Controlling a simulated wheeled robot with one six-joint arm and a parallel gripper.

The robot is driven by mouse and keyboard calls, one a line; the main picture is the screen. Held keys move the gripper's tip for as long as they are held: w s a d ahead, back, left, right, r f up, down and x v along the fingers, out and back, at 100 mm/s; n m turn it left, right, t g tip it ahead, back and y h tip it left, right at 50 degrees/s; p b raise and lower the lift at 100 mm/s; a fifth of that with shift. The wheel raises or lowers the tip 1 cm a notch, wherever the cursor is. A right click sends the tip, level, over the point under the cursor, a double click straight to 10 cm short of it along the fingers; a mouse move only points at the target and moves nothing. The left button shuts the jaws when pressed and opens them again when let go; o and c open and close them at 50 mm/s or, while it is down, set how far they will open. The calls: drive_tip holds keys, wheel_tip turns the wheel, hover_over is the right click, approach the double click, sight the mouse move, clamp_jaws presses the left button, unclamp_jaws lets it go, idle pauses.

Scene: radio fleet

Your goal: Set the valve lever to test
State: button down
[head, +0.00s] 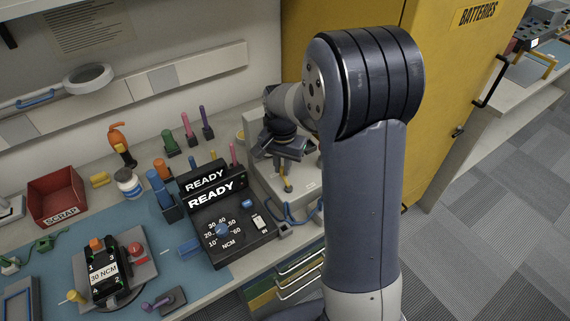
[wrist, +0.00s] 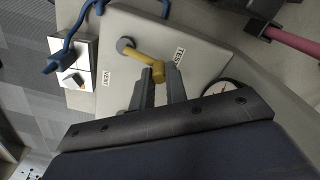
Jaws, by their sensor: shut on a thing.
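The valve lever (wrist: 143,57) is a short yellow bar with a knob at its free end, on a pale panel (wrist: 200,50) in the wrist view. It turns on a grey round pivot. Its free end points between the VENT label (wrist: 105,78) and the TEST label (wrist: 180,55), nearer TEST but short of it. My gripper (wrist: 160,78) is shut on the knob end, one finger on each side. In the head view the lever (head: 287,187) shows small below my gripper, and my arm hides part of the panel.
A dark-rimmed round gauge (wrist: 229,89) sits beside the TEST label, partly hidden by my gripper. A black READY console (head: 232,222) stands left of the panel, and a yellow batteries cabinet (head: 445,85) stands right.

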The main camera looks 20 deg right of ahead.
sight(282, 167)
drive_tip(key=shift+s+f, duration=0.15)
drive_tip(key=c, duration=1.4)
unclamp_jaws()
drive_tip(key=shift+a, duration=0.1)
wheel_tip(282, 167, up, 11)
drive_tip(key=shift+f, duration=0.2)
wheel_tip(282, 167, down, 11)
drive_tip(key=shift+r, duration=0.2)
drive_tip(key=shift+d+r+m, duration=0.1)
drive_tip(key=shift+d+m, duration=0.35)
drive_tip(key=shift+m, duration=0.55)
